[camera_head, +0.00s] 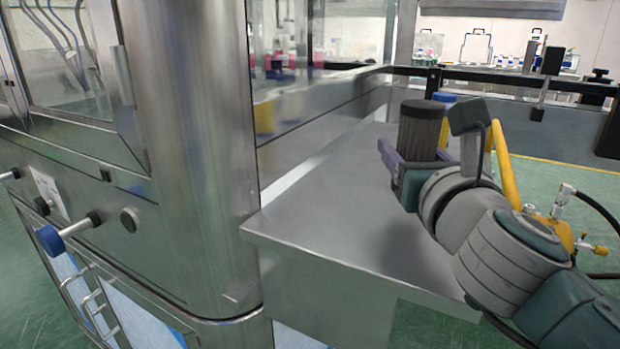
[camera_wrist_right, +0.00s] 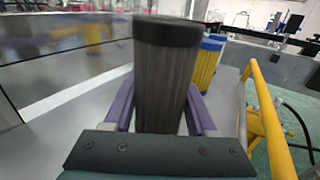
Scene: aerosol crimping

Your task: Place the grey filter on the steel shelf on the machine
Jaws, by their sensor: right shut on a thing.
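The grey filter (camera_head: 420,127) is a dark, ribbed cylinder with a black top, standing roughly upright over the far right part of the steel shelf (camera_head: 345,215). My right gripper (camera_head: 412,160) is shut on it, with purple fingers on both sides of its lower body. In the right wrist view the filter (camera_wrist_right: 164,80) stands between the fingers, leaning little. Its bottom is hidden, so I cannot tell whether it touches the shelf. The machine (camera_head: 195,130), with a polished steel corner, adjoins the shelf on the left. My left gripper is not in view.
A yellow filter with a blue top (camera_wrist_right: 208,62) stands just behind the grey one, close to the right finger. A yellow pipe frame (camera_wrist_right: 268,115) with hoses rises to the right of the shelf. The near and middle shelf surface is bare.

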